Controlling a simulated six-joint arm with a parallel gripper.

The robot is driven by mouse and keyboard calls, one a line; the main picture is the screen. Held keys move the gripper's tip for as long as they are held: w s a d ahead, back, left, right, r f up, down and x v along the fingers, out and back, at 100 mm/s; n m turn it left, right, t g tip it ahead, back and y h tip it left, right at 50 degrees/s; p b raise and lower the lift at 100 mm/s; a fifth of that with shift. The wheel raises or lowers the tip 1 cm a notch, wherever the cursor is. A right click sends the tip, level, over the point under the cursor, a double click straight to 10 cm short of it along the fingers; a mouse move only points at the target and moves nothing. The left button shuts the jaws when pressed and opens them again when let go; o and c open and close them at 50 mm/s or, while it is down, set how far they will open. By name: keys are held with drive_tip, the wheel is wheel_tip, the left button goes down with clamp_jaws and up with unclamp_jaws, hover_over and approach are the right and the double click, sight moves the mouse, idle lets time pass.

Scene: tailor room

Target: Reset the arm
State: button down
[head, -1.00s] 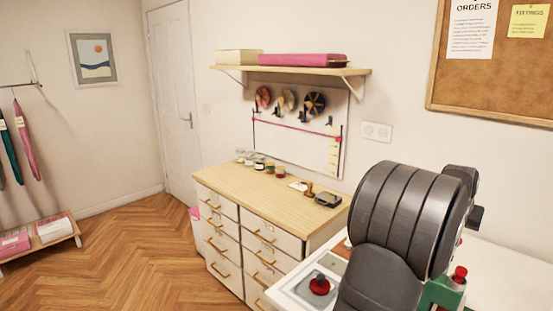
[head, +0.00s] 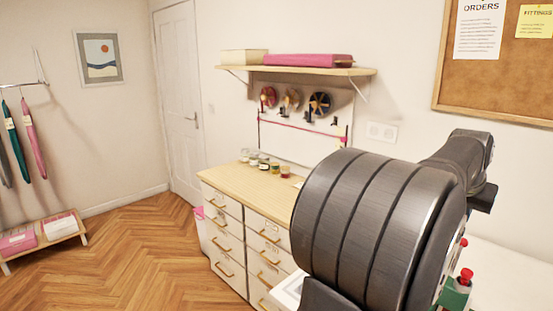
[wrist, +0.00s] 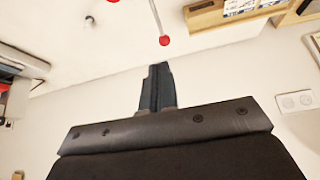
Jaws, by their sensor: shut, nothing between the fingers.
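My gripper (wrist: 157,88) shows in the wrist view, with its dark fingers together and nothing between them. It points at open space in front of a pale wall or surface. In the head view my arm's large dark ribbed link fills the lower right, and the gripper itself cannot be made out there. The arm hides part of the dresser top and the white table.
A wooden-topped dresser (head: 235,185) with small jars stands left of my arm. A cork board (head: 500,85) hangs at upper right. A red-topped object (head: 466,275) is close beside my arm.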

drive_tip(key=x, duration=0.9)
drive_tip(key=shift+s+f+y, duration=0.2)
drive_tip(key=shift+s+y, duration=0.1)
drive_tip(key=shift+a, duration=0.1)
drive_tip(key=c, duration=1.7)
unclamp_jaws()
drive_tip(key=shift+s+a+r, duration=0.1)
drive_tip(key=shift+a, duration=0.1)
drive_tip(key=o, duration=1.7)
drive_tip(key=s+a+r+g, duration=0.1)
drive_tip(key=s+a+g, duration=0.1)
drive_tip(key=s+a, duration=0.6)
drive_tip(key=shift+s+a+g, duration=0.4)
drive_tip(key=shift+a, duration=0.45)
drive_tip(key=x, duration=0.9)
drive_tip(key=shift+s+d+f, duration=0.1)
drive_tip(key=shift+d+f, duration=0.1)
drive_tip(key=shift+f, duration=0.1)
drive_tip(key=shift+r, duration=0.1)
